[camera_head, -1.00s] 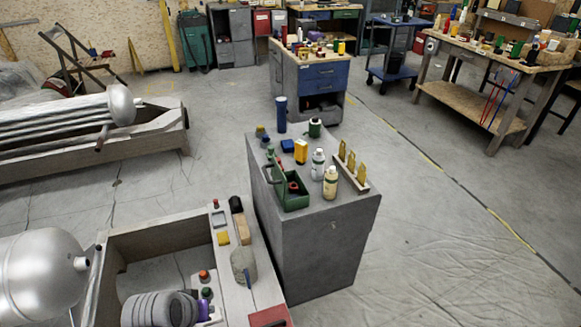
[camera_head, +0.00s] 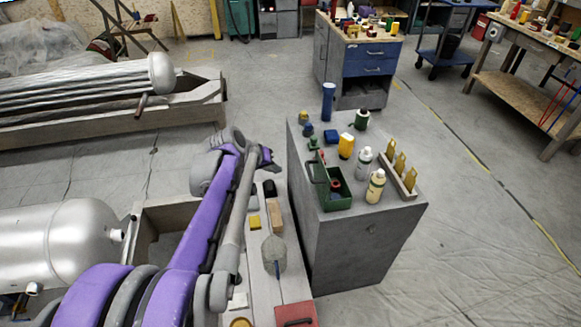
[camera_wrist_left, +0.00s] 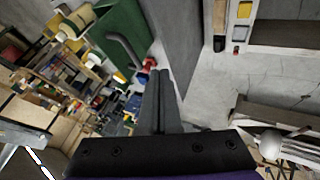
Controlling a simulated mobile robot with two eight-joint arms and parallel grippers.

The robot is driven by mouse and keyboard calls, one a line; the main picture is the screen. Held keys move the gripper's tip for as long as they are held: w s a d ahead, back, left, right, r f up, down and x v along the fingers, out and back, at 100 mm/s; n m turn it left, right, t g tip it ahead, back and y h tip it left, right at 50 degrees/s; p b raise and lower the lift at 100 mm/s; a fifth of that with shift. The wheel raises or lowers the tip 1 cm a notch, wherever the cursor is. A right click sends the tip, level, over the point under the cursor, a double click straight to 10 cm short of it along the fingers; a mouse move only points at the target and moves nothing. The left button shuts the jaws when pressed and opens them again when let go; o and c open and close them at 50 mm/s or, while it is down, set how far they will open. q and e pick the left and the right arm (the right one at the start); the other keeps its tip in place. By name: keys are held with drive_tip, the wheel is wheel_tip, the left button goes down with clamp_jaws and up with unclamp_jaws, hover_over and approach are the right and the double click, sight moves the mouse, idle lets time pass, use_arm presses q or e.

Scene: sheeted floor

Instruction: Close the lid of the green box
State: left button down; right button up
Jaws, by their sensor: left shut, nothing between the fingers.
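The green box (camera_head: 338,203) sits on the near left part of the grey cabinet top. Its lid (camera_head: 321,168) stands up at the box's left side, and a red item shows inside. In the left wrist view, a large green panel (camera_wrist_left: 122,22) with a grey handle (camera_wrist_left: 124,50) shows close at the upper left. My left gripper (camera_head: 272,160) is left of the box, apart from it. In the left wrist view its fingers (camera_wrist_left: 158,75) are together with nothing between them. My right gripper is not in view.
A blue cylinder (camera_head: 328,101) stands at the back. A tray with loose items lies left of the cabinet.

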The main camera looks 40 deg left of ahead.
sight(308, 170)
use_arm(q)
drive_tip(key=w+d+f, duration=0.2)
drive_tip(key=w+f, duration=0.4)
drive_tip(key=w, duration=0.2)
drive_tip(key=shift+w+d+f+b, duration=0.15)
drive_tip(key=shift+w+d+b, duration=0.1)
drive_tip(key=shift+b, duration=0.2)
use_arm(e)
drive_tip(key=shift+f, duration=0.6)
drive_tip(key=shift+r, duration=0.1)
use_arm(q)
drive_tip(key=shift+w+d+r+m+g+y+p, duration=0.3)
drive_tip(key=shift+w+d+r+g+y+p, duration=0.25)
drive_tip(key=shift+w+r+g, duration=0.2)
drive_tip(key=w+d+f+m+g+y+p, duration=0.2)
drive_tip(key=w+d+g+y+p, duration=0.1)
drive_tip(key=w+d+g+y, duration=0.3)
drive_tip(key=w+d+g, duration=0.2)
drive_tip(key=w, duration=0.2)
drive_tip(key=shift+d, duration=0.25)
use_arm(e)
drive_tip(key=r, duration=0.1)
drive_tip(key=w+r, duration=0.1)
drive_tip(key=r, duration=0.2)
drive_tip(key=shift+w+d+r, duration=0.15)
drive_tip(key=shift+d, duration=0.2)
use_arm(q)
drive_tip(key=shift+w+d+f, duration=0.1)
drive_tip(key=shift+f, duration=0.1)
